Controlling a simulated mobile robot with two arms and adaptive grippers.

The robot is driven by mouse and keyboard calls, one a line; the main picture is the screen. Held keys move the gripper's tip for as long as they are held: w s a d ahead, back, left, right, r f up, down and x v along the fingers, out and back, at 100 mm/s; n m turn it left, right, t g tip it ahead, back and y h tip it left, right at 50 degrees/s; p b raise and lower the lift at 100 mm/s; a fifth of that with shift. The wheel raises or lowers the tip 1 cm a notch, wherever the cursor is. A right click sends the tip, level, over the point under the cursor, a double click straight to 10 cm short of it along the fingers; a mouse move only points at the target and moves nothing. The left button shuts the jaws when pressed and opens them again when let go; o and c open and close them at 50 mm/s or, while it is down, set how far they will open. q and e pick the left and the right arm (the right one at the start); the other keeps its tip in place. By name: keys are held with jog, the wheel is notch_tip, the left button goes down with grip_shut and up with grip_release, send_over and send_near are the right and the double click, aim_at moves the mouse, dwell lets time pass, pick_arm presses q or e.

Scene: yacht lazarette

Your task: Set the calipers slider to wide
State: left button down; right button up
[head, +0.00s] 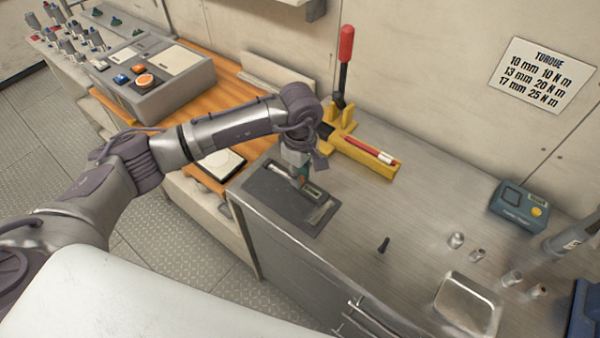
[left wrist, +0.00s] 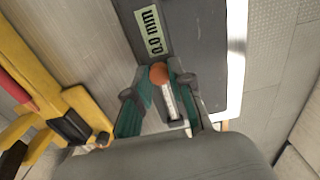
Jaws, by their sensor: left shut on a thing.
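The calipers lie on a dark mat (head: 263,193) on the metal bench. In the left wrist view the display (left wrist: 152,32) reads 0.0 mm. The slider's round orange-brown knob (left wrist: 158,74) sits between the green fingers of my left gripper (left wrist: 156,82), which is shut on it. A pale scale (left wrist: 171,100) runs below the knob between the fingers. My right gripper is out of view.
A yellow stand (head: 365,158) with a red-handled tool (head: 345,60) is just behind the mat. A control box (head: 160,75) stands at the left. A small dark peg (head: 384,244), several sockets, a metal tray (head: 466,310) and a teal device (head: 518,207) are at the right.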

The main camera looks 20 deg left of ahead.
pick_arm(q)
jog(key=a+b, duration=0.1)
jog(key=w+a+b, duration=0.1)
jog(key=a, duration=0.1)
jog(key=shift+w+a+f+b, duration=0.15)
jog(key=shift+w+a+b, duration=0.1)
jog(key=shift+a+b, duration=0.15)
jog(key=shift+a, duration=0.15)
jog(key=shift+r, duration=0.2)
jog(key=c, duration=1)
grip_release()
notch_tip(320, 180, up, 12)
